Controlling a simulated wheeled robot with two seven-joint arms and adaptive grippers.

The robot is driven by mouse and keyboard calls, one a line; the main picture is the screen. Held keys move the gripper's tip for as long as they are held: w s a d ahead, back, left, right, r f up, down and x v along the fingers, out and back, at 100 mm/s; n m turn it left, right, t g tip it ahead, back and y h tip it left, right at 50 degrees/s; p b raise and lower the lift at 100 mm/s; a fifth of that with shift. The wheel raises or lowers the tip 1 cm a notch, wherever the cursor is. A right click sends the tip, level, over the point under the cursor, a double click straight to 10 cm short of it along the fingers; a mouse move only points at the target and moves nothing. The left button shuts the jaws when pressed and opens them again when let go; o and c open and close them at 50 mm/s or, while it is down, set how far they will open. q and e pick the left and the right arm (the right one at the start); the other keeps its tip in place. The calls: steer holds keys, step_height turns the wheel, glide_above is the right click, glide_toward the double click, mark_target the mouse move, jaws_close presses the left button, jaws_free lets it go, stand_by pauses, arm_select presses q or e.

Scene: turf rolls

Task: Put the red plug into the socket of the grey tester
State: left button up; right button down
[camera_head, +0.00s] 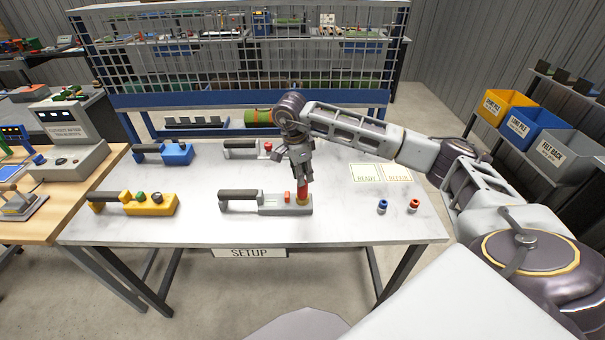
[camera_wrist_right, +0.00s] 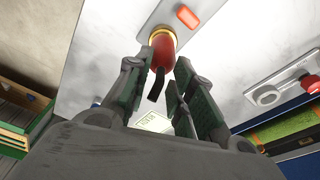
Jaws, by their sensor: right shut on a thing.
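The grey tester (camera_head: 270,203) lies at the front middle of the table, with a dark handle on its left and an orange-red button on top. A yellow ring marks the socket (camera_wrist_right: 162,31) at its right end. My right gripper (camera_head: 302,180) points down above this end, its fingers shut on the red plug (camera_head: 303,192). In the right wrist view the red plug (camera_wrist_right: 163,50) stands between the fingertips, its far end at the yellow ring. How deep it sits cannot be told. A short black tail hangs from the plug. My left gripper is not in view.
A second grey tester (camera_head: 243,150) lies behind, near my right gripper. A blue tester (camera_head: 176,153) and a yellow tester (camera_head: 150,206) lie to the left. A small blue plug (camera_head: 382,206) and an orange-red one (camera_head: 414,205) stand at right, before the ready cards (camera_head: 367,172).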

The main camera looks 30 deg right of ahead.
steer(key=shift+f, duration=0.15)
steer(key=c, duration=1.1)
jaws_free()
steer(key=shift+c, duration=0.2)
step_height(320, 180, up, 12)
steer(key=a, duration=0.1)
steer(key=shift+w+a, duration=0.15)
steer(key=shift+a, duration=0.2)
steer(key=shift+f, duration=0.1)
